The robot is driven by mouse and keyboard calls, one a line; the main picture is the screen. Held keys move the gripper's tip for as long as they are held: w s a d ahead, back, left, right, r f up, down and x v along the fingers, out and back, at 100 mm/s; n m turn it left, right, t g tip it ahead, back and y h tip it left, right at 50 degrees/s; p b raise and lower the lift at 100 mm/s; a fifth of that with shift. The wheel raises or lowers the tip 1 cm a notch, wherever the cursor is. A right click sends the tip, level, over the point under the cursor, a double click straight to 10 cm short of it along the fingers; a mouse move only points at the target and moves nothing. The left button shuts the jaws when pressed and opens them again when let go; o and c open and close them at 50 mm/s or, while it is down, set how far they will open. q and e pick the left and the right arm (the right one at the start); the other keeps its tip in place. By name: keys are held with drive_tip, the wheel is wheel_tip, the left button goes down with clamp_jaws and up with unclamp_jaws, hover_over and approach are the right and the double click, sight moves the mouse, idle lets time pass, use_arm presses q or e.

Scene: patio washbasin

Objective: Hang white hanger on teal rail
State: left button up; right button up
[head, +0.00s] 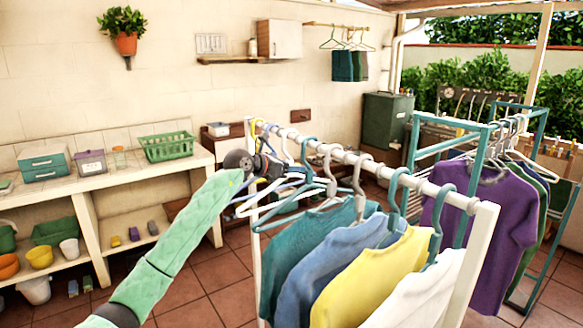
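My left gripper (272,168) is at the far left end of the white rack's bar, among a bunch of empty hangers. Its fingers are dark and small, and hangers overlap them, so I cannot tell whether they are shut on anything. A white hanger (262,203) without clothing shows just below the gripper; its hook is hard to make out. The teal rail (446,121) is a teal-framed rack at the right, behind the white rack. A purple shirt (480,222), a green garment and several white hangers (540,168) hang there. My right gripper is not in view.
The white rack (487,262) fills the foreground, with teal, blue, yellow (370,277) and white shirts between my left gripper and the teal rack. A shelf bench (120,185) with bins stands at the left. Tiled floor is clear between bench and rack.

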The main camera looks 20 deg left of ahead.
use_arm(q)
clamp_jaws()
drive_tip(key=shift+r, duration=0.15)
drive_tip(key=shift+r, duration=0.5)
drive_tip(key=shift+r+p, duration=0.35)
drive_tip(key=shift+r, duration=0.55)
